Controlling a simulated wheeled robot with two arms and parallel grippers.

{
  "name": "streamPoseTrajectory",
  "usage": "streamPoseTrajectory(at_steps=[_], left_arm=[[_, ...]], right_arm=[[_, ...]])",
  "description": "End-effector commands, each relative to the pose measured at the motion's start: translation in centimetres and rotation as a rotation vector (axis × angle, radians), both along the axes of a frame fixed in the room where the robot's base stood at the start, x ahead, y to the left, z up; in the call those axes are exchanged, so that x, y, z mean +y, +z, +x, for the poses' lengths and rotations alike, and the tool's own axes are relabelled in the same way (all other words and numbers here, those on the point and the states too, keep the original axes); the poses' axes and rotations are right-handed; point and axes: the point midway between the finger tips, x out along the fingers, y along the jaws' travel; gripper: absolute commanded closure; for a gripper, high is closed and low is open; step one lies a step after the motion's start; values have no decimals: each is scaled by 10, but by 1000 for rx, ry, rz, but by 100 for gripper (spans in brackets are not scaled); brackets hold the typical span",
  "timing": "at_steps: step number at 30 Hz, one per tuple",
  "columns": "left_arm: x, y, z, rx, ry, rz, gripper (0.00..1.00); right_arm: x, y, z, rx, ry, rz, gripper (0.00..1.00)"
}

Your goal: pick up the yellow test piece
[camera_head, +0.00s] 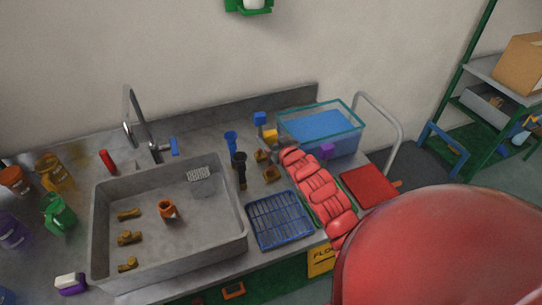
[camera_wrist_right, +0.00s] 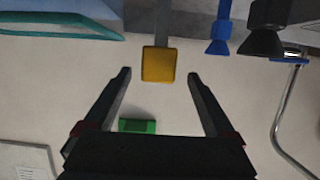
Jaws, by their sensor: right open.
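The yellow test piece (camera_wrist_right: 158,64) is a small block in front of a grey upright in the right wrist view, which looks upside down. It also shows in the head view (camera_head: 270,136), left of the blue-filled tank. My right gripper (camera_wrist_right: 159,76) is open and empty. Its dark fingers point at the yellow block, one towards either side of it. The block appears beyond the fingertips, apart from them. In the head view a large red form covers the lower right, and I cannot make out the right fingers clearly. My left gripper is not in view.
A teal-rimmed tank (camera_head: 342,143) stands right of the yellow piece. A blue fixture (camera_head: 230,142) and a black one (camera_head: 240,168) stand to its left. A grey sink (camera_head: 240,243) holds brass pieces. A blue rack (camera_head: 280,222) lies in front. A green item (camera_wrist_right: 137,126) is on the wall.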

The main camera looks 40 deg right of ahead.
Motion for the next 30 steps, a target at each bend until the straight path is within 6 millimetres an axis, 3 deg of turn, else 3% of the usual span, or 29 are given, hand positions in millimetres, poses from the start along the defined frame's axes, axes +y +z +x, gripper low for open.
streamPoseTrajectory(at_steps=[15,26,30], left_arm=[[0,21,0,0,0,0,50],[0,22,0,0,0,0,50],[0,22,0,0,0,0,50]], right_arm=[[-12,-11,43,-1,0,2,10],[-14,-15,48,0,-1,0,10],[-14,-15,48,0,-1,0,32]])
